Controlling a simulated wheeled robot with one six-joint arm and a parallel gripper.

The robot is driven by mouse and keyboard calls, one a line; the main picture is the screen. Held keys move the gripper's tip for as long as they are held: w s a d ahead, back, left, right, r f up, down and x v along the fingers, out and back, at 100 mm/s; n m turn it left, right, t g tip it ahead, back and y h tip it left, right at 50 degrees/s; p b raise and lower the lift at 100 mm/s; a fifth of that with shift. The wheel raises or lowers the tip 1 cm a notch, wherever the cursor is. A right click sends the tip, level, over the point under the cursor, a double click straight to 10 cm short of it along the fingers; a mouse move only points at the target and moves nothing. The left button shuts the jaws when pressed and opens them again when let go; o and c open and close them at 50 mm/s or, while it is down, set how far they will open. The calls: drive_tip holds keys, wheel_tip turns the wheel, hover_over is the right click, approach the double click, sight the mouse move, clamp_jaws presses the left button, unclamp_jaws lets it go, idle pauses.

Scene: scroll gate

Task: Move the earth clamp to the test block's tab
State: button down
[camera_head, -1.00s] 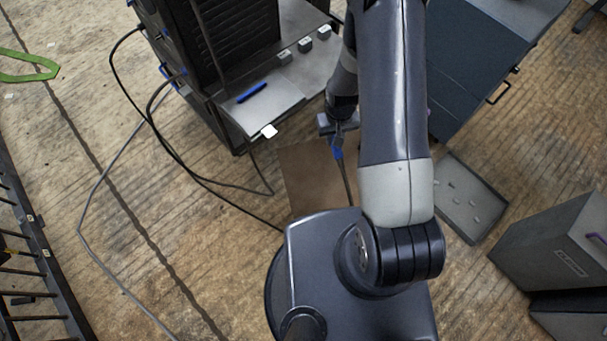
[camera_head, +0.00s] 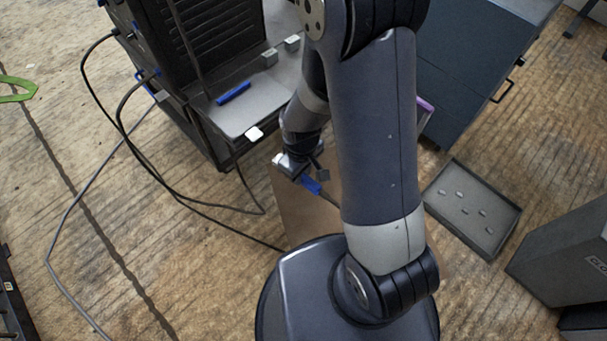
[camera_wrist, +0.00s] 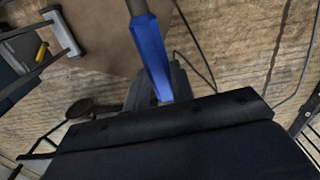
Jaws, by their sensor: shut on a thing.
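My gripper (camera_head: 298,165) is shut on the blue earth clamp (camera_head: 311,185), in front of the cabinet's shelf and above the brown mat. A dark cable or rod trails from the clamp toward my base. In the wrist view the clamp's blue body (camera_wrist: 152,55) rises from between the jaws (camera_wrist: 155,92); its tip is hidden there. A light grey plate (camera_head: 240,113) with a small white tab (camera_head: 254,134) at its front edge lies on the shelf, and a blue bar (camera_head: 233,92) lies on it. I cannot tell for sure which part is the test block.
A black cabinet (camera_head: 205,45) stands behind the plate, with black cables (camera_head: 190,195) running over the floor at left. Small grey blocks (camera_head: 270,57) sit on the shelf. At right are a tray (camera_head: 490,235) of small pieces, a dark drawer unit (camera_head: 465,70) and a grey box (camera_head: 565,245).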

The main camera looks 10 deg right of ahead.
sight(279, 156)
drive_tip(key=shift+w+a+p, duration=0.1)
drive_tip(key=shift+w+a, duration=0.5)
drive_tip(key=shift+w, duration=0.25)
drive_tip(key=shift+w+a+p, duration=0.1)
drive_tip(key=shift+w+a, duration=0.45)
drive_tip(key=shift+w, duration=0.3)
drive_tip(key=shift+w+a+p, duration=0.1)
drive_tip(key=shift+w+a, duration=0.5)
drive_tip(key=shift+w, duration=0.25)
drive_tip(key=shift+m, duration=0.5)
drive_tip(key=shift+w+a, duration=0.1)
drive_tip(key=shift+w, duration=0.1)
drive_tip(key=shift+w+a, duration=0.4)
drive_tip(key=shift+w, duration=0.2)
drive_tip(key=shift+w+a, duration=0.1)
drive_tip(key=shift+w, duration=0.05)
drive_tip(key=shift+w+a, duration=0.35)
drive_tip(key=shift+w, duration=0.2)
